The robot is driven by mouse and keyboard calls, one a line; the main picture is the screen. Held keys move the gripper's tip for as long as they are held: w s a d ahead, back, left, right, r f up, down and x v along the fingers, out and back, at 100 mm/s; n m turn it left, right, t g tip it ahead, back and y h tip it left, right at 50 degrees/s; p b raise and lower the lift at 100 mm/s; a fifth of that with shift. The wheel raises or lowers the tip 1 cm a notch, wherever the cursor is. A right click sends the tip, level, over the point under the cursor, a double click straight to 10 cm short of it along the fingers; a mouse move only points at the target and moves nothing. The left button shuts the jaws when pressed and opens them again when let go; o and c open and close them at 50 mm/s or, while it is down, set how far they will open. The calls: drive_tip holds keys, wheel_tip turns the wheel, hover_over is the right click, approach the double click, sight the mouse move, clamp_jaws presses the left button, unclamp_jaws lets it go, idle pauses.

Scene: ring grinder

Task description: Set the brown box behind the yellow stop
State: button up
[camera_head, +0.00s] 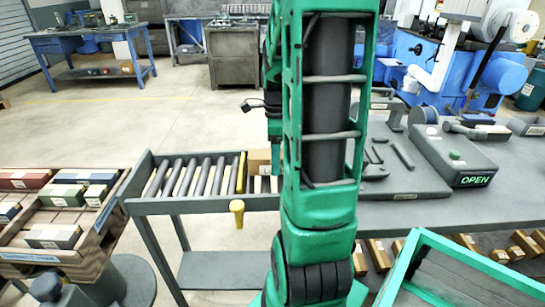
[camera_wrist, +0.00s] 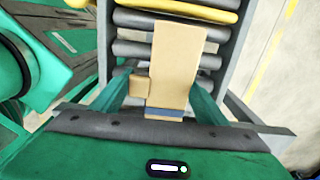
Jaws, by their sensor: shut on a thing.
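The brown box (camera_head: 258,161) is at the right end of the roller conveyor, just right of the yellow stop (camera_head: 241,172), partly hidden by my arm. In the wrist view the box (camera_wrist: 180,60) lies lengthwise between the fingers of my gripper (camera_wrist: 160,98), which is shut on it. A small tan block shows against its left side. The yellow stop (camera_wrist: 185,12) crosses the rollers beyond the box's far end. I cannot tell whether the box touches the rollers or is just above them.
The roller conveyor (camera_head: 140,207) has free rollers left of the stop. A yellow knob (camera_head: 237,207) sticks out at its front. A pallet (camera_head: 105,225) with several coloured boxes stands at left. A grey bench (camera_head: 440,208) with an OPEN-marked unit (camera_head: 455,150) is at right.

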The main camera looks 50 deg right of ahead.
drive_tip(key=shift+f, duration=0.25)
idle(0.3)
drive_tip(key=o, duration=1.4)
drive_tip(key=shift+r, duration=4)
